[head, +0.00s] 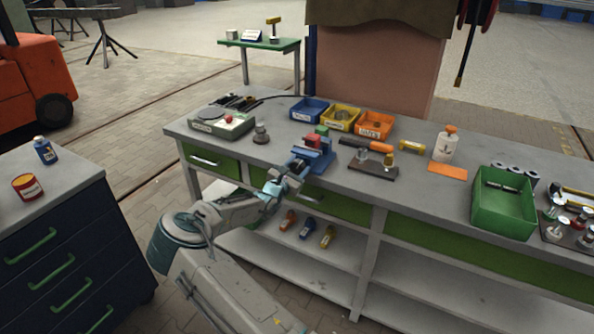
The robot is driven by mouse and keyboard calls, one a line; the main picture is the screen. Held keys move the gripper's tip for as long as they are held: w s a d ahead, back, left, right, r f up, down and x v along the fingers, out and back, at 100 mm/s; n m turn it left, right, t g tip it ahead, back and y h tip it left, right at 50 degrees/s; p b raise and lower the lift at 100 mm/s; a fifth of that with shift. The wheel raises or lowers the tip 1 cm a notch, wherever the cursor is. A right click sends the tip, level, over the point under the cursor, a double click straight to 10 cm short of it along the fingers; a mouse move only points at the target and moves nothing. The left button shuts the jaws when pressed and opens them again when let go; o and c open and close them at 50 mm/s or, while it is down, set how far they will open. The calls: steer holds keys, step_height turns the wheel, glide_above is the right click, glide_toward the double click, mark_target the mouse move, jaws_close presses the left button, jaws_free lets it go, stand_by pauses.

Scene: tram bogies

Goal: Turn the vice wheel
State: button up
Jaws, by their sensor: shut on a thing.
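A small vice (316,157) with a blue body stands at the front edge of the grey workbench (400,200). A red block and a green block show at its top and back. My gripper (291,172) reaches up from the lower left to the front of the vice. Its fingers are shut at the vice's front end, where the vice wheel sits. The wheel is mostly hidden by the fingers, so its turn angle cannot be told.
Blue (309,109), yellow (341,118) and orange bins (374,125) stand behind the vice. An orange-handled tool on a stand (373,159) is close on its right, a grey weight-like object (261,134) on its left. A navy drawer cabinet (60,235) stands at left.

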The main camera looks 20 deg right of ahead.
steer(key=shift+a+f+n+b, duration=0.1)
steer(key=shift+f+n+b, duration=0.15)
steer(key=shift+n+b, duration=1.5)
steer(key=shift+b, duration=0.45)
steer(key=shift+r+n+b, duration=0.1)
steer(key=shift+n+b, duration=0.35)
steer(key=shift+b, duration=0.3)
steer(key=shift+n+b, duration=0.5)
steer(key=shift+n, duration=0.1)
steer(key=shift+r+n, duration=0.2)
steer(key=shift+n, duration=0.9)
steer(key=shift+n+p, duration=0.5)
steer(key=shift+n, duration=1)
